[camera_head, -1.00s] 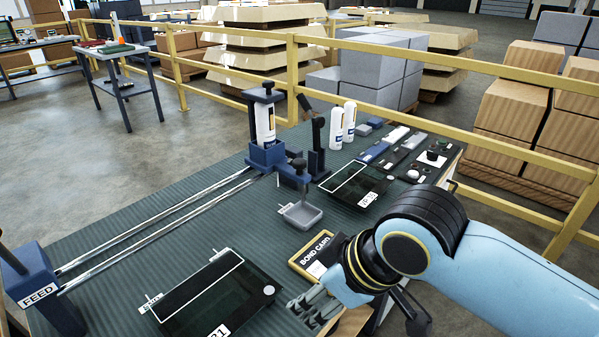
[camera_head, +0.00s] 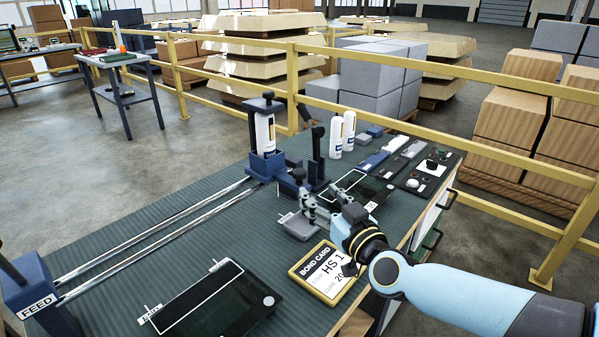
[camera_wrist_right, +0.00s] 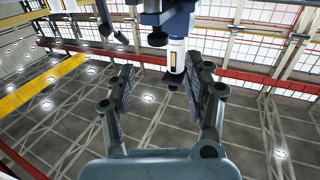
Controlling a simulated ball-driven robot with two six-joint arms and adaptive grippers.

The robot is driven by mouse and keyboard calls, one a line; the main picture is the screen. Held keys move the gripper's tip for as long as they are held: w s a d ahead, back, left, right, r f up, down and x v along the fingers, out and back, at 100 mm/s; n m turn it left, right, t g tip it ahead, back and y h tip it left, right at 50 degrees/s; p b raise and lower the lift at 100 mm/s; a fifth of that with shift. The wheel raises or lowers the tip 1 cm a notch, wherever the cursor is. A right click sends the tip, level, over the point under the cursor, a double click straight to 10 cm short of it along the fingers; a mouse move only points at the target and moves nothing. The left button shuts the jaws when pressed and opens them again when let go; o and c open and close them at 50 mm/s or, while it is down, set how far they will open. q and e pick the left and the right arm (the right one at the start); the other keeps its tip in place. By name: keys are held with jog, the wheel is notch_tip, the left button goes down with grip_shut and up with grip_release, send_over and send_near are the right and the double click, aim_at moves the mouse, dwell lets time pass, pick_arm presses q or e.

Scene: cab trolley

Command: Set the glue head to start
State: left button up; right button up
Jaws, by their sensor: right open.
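The glue head (camera_head: 262,165) is a blue carriage holding an upright white bottle (camera_head: 265,133). The blue FEED block (camera_head: 38,290) is at the near-left end of the rails. My right gripper (camera_head: 322,203) is open and empty, right of the knob and above the small grey tray (camera_head: 300,226). In the right wrist view the bottle (camera_wrist_right: 177,56) shows beyond the parted fingers (camera_wrist_right: 160,85). My left gripper is out of view.
A bond card (camera_head: 322,272) lies in front of the grey tray. A dark framed plate (camera_head: 215,305) lies near the front edge; another is partly behind my gripper. Two white bottles (camera_head: 342,133) and a button panel (camera_head: 430,172) stand at the back right. The mat left of the rails is clear.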

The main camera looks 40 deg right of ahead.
aim_at(302, 176)
jog(key=b+x, duration=0.1)
jog(key=x, duration=0.9)
jog(key=shift+w+d, duration=0.3)
grip_shut()
